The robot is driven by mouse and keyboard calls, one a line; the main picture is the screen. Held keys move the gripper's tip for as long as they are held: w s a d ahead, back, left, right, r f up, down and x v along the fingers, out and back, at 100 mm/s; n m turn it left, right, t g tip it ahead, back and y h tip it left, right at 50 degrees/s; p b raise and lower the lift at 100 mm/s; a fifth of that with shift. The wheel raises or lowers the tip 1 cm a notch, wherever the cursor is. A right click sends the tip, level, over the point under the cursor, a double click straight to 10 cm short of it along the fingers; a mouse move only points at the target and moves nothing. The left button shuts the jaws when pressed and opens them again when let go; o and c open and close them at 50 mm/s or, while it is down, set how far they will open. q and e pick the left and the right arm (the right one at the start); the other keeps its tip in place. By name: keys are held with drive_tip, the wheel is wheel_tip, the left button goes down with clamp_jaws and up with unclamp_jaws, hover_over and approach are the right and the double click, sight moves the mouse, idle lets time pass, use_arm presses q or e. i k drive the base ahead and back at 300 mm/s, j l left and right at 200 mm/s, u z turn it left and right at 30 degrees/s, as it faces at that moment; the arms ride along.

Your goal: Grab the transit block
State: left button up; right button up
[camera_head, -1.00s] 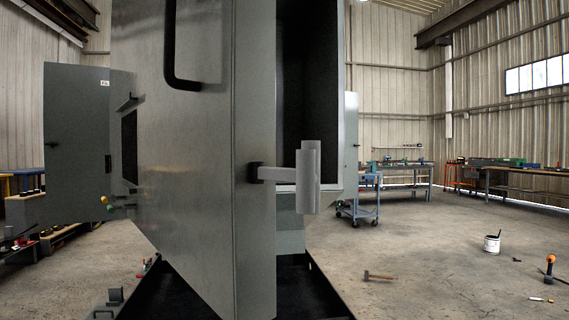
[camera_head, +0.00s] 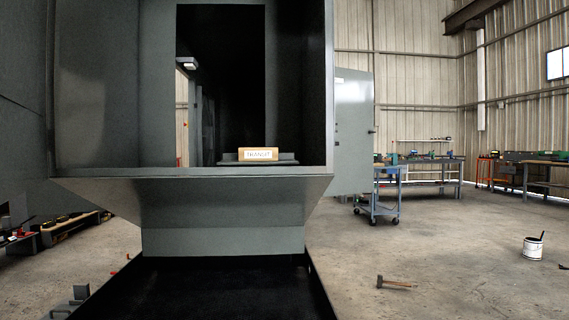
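The transit block (camera_head: 258,154) is a small tan block with dark lettering that reads like "TRANSIT". It sits inside the open grey enclosure (camera_head: 190,187), on a dark low ledge (camera_head: 232,162) near the bottom of the opening, right of centre. Nothing is seen touching it from above. Neither of my grippers shows in the head view, so their state and distance to the block are hidden.
The enclosure's front sill and side walls frame the opening. A black tray-like base (camera_head: 210,285) lies below. A blue cart (camera_head: 378,195), a hammer (camera_head: 395,283) and a white bucket (camera_head: 533,247) stand or lie on the floor to the right.

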sight(244, 154)
drive_tip(key=i+j+z, duration=0.6)
drive_tip(key=i+j, duration=0.15)
